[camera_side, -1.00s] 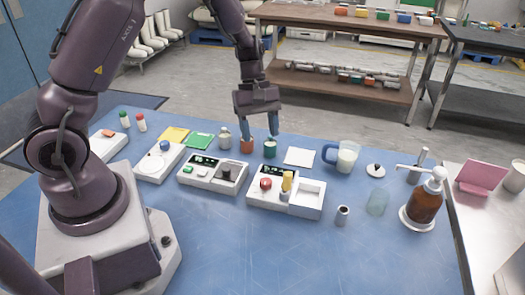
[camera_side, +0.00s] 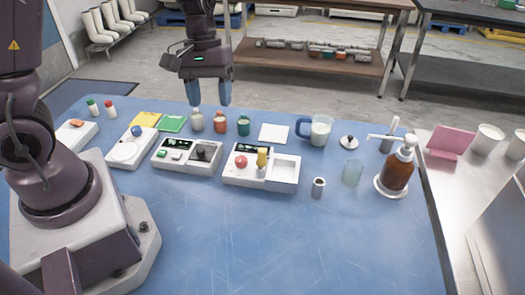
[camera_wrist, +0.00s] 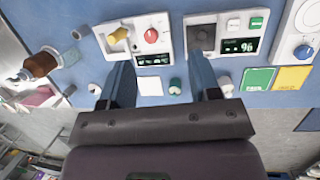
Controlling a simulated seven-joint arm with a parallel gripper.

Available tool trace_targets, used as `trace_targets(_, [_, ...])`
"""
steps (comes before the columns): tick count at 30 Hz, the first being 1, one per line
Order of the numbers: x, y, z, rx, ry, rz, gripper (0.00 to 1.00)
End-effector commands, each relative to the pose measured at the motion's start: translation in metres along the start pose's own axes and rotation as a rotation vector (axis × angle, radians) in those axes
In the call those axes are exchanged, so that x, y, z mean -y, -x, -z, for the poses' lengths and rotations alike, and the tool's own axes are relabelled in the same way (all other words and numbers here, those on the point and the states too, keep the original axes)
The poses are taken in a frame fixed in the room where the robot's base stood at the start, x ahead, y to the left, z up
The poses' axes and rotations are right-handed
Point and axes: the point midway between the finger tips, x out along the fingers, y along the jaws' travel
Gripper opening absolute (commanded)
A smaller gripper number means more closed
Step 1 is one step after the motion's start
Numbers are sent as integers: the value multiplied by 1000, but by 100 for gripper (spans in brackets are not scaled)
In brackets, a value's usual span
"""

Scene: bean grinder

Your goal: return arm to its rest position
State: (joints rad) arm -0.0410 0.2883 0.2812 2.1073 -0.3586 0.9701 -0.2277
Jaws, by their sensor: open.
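My gripper (camera_side: 209,98) is open and empty, its two blue fingers apart and pointing down above the far side of the blue table. In the side view its fingertips are near the tops of a pale jar (camera_side: 197,121) and a red jar (camera_side: 220,123), with no grip on either. A green jar (camera_side: 243,126) stands to their right.
A white unit with a red knob (camera_side: 262,174) and a two-button unit with a dark square (camera_side: 187,156) stand on the table. A measuring jug (camera_side: 318,131), glass (camera_side: 352,172), metal cylinder (camera_side: 318,187) and brown pump bottle (camera_side: 397,172) stand right. The front table is clear.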

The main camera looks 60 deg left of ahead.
Motion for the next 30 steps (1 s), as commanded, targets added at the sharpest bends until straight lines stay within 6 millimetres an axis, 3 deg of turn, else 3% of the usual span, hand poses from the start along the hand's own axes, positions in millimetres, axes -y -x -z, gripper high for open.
trace_targets(6, [3, 46, -57, -174, -383, 5, 57])
trace_targets(15, [20, 89, -120, -484, -750, 48, 57])
trace_targets(21, [24, 106, -142, -624, -814, 32, 57])
trace_targets(30, [24, 114, -146, -663, -820, 13, 57])
